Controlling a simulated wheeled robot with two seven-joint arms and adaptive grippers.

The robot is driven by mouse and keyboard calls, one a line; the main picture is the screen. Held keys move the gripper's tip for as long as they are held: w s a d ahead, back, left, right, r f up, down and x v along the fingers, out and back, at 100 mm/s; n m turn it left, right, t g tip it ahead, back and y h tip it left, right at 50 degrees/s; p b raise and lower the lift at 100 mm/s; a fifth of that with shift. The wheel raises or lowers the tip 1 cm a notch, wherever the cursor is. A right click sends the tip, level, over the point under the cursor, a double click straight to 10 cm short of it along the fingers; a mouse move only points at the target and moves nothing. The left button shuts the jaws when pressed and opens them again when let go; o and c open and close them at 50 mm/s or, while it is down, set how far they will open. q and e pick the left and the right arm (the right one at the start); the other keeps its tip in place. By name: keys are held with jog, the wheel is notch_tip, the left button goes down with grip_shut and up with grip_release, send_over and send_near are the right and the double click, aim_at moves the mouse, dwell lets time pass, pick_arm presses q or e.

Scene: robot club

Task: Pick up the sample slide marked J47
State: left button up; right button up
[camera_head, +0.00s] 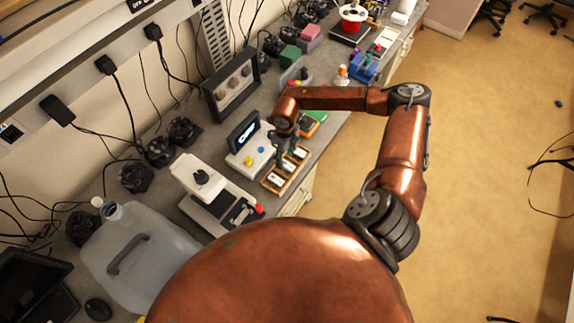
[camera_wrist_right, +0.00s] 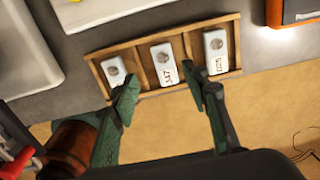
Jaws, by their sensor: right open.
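A wooden tray (camera_wrist_right: 146,45) holds three white slides in separate compartments; the tray (camera_head: 265,182) also shows in the head view. The middle slide (camera_wrist_right: 163,63) carries dark marking that looks like J47, though it is small and blurred. The left slide (camera_wrist_right: 114,71) is partly covered by a finger, and its marking is hidden. The right slide (camera_wrist_right: 216,51) has a marking too blurred to read surely. My right gripper (camera_wrist_right: 163,88) is open and empty, its fingertips on either side of the middle slide in the picture. My left gripper is out of view.
A white device with a screen (camera_head: 243,130) stands behind the tray. A microscope-like instrument (camera_head: 207,183) and a large plastic jug (camera_head: 140,250) stand to the left. An orange device (camera_wrist_right: 290,12) lies right of the tray. The bench's front edge is close to the tray.

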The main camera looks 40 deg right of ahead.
aim_at(287, 165)
jog(key=f, duration=0.1)
jog(key=f+p, duration=0.1)
jog(key=f, duration=0.2)
jog(key=shift+d+f+p, duration=0.2)
jog(key=shift+d+p, duration=0.15)
jog(key=shift+f, duration=0.3)
jog(key=shift+c, duration=0.3)
grip_shut()
